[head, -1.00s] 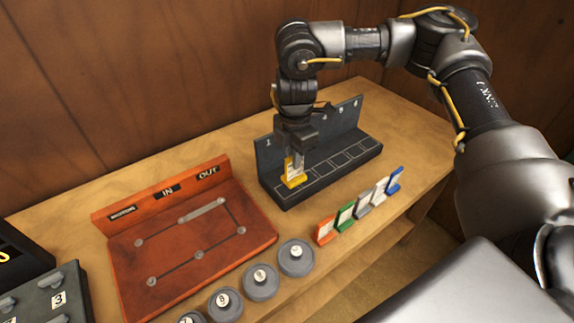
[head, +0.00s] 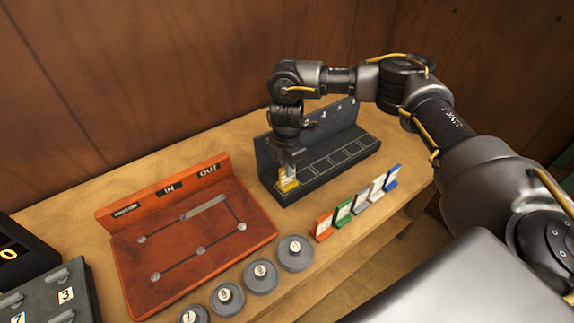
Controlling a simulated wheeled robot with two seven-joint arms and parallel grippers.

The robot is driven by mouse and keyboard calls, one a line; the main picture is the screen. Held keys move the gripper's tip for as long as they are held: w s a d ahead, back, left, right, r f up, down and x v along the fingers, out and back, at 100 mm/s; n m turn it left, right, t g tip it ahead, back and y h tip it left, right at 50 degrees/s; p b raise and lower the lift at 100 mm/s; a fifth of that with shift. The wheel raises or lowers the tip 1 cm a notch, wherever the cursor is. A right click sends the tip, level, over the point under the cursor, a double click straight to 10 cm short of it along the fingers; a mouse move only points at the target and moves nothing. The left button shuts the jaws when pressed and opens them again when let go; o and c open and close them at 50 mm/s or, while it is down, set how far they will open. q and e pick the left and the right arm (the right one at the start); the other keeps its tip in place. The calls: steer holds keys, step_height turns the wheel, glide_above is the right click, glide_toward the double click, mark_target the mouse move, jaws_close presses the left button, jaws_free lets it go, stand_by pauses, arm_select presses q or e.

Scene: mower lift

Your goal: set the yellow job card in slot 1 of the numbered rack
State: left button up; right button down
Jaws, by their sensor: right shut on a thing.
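The yellow job card (head: 288,182) is upright at the left end of the dark numbered rack (head: 334,174). It is over or in the leftmost outlined slot. I cannot tell whether its lower edge touches the slot floor. My right gripper (head: 290,171) points down and is shut on the card's upper part. The gripper and wrist hide the left part of the rack's back plate, including the leftmost number. My left gripper is not in view.
Orange, green, grey and blue cards (head: 357,203) stand in a row in front of the rack. A red-brown board (head: 190,235) marked IN and OUT lies left, with several grey numbered discs (head: 260,277) in front. The other rack slots are empty.

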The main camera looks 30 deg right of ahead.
steer(key=shift+a, duration=0.1)
steer(key=shift+f, duration=0.15)
steer(key=c, duration=1.5)
jaws_free()
steer(key=shift+r, duration=0.25)
step_height(320, 180, up, 12)
steer(key=shift+f+b, duration=0.1)
steer(key=shift+b, duration=0.8)
